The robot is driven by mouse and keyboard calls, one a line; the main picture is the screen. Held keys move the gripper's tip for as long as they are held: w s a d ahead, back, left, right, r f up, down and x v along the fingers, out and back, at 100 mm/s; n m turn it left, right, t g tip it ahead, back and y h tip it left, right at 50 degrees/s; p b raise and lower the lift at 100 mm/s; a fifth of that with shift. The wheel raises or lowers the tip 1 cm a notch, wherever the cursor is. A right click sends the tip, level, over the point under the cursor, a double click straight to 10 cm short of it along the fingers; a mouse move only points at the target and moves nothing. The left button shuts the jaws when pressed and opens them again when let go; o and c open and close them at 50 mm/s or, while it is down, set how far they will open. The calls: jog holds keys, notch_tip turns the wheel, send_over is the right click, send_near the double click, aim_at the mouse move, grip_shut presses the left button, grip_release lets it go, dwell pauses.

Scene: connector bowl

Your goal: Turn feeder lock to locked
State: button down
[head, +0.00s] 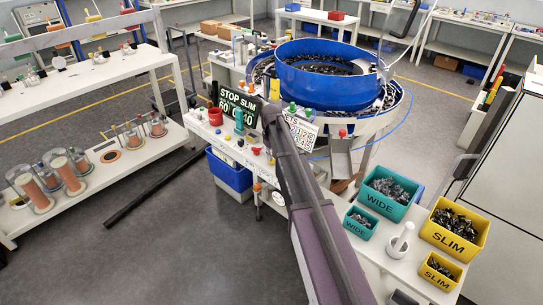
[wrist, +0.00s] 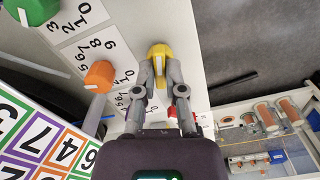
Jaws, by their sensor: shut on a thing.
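A yellow knob (wrist: 159,51) sits on the white panel in the wrist view, with a grey mark on its face. My gripper (wrist: 160,72) is shut on this knob, one finger on each side of it. No label for the feeder lock is readable, and the fingers cover part of the knob. In the head view my arm hides the gripper and the knob at the control bench.
An orange knob (wrist: 99,76) and a green knob (wrist: 37,9) with number scales stand left of my fingers. A coloured number card (wrist: 40,140) is at lower left. The blue bowl feeder (head: 322,75) stands behind the bench. Labelled part bins, including a yellow SLIM bin (head: 447,242), stand at right.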

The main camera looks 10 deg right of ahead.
jog(key=m, duration=0.5)
jog(key=shift+s+m, duration=0.1)
jog(key=shift+m, duration=0.2)
dwell(0.4)
jog(key=c, duration=0.7)
grip_release()
jog(key=shift+n, duration=0.4)
